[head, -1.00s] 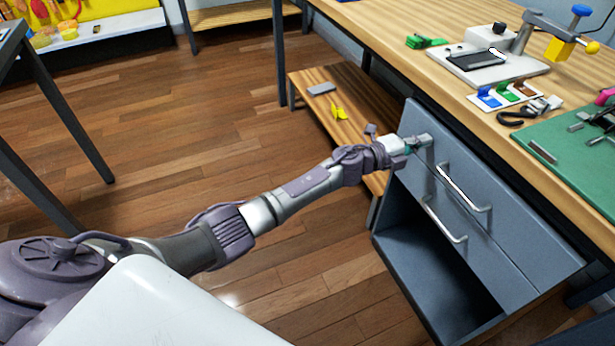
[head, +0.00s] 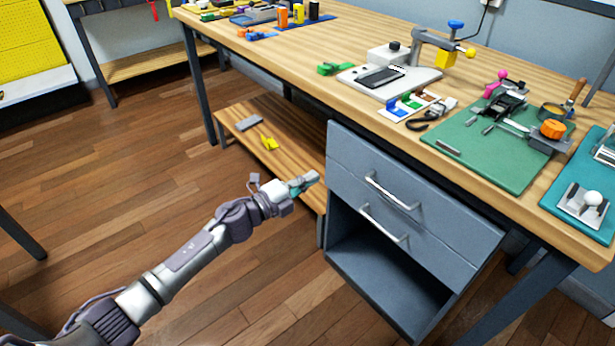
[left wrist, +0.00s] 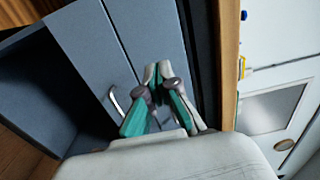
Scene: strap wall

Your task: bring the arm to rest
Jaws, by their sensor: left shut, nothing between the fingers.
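My left arm reaches in from the lower left in the head view. Its gripper (head: 304,184) is shut and empty, in the air to the left of the blue-grey drawer cabinet (head: 345,165). The shut fingers also show in the left wrist view (left wrist: 158,82), in front of the cabinet's drawer fronts. The two drawers look closed, and their upper handle (head: 392,192) and lower handle (head: 384,224) are free. My right gripper is out of view.
The wooden workbench (head: 300,70) stands above the cabinet, with a green mat (head: 480,150), a clamp stand (head: 415,78) and small tools on it. A low wooden shelf (head: 290,130) lies behind the gripper. The floor (head: 130,190) at the left is clear.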

